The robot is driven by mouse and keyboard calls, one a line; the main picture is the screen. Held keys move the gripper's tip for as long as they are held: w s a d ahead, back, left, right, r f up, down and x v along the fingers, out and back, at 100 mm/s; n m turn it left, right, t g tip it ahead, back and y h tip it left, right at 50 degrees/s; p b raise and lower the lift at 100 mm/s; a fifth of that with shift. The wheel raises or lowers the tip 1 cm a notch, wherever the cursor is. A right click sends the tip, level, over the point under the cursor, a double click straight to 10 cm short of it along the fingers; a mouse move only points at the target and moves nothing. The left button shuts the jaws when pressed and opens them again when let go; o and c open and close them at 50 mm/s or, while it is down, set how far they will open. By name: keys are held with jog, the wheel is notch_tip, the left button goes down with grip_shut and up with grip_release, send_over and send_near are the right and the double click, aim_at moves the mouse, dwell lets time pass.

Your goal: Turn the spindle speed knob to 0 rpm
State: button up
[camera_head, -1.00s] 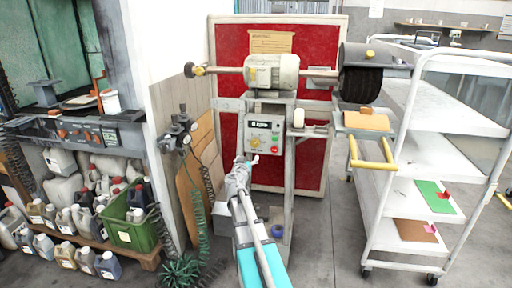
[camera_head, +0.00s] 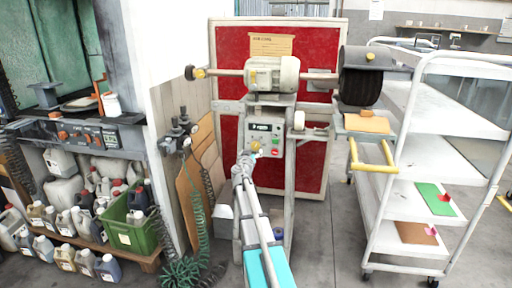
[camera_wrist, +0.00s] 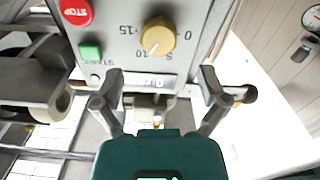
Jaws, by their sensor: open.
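The spindle speed knob (camera_wrist: 157,37) is a round yellow dial on the grey control panel (camera_wrist: 120,25), with marks 0, 5, 10 and 15 around it. In the head view my gripper (camera_head: 247,159) is at the panel's lower left.
A red STOP button (camera_wrist: 75,10) and a green START button (camera_wrist: 90,50) are left of the knob in the wrist view. Above the panel are the motor (camera_head: 272,74) and a black brush wheel (camera_head: 360,80). A white trolley (camera_head: 400,190) stands right.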

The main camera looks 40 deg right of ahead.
aim_at(255, 146)
jog(key=shift+x, duration=3.1)
jog(key=shift+s, duration=0.1)
jog(key=shift+c, duration=0.3)
jog(key=c, duration=1.1)
jog(key=shift+d, duration=0.2)
jog(key=shift+a, duration=0.15)
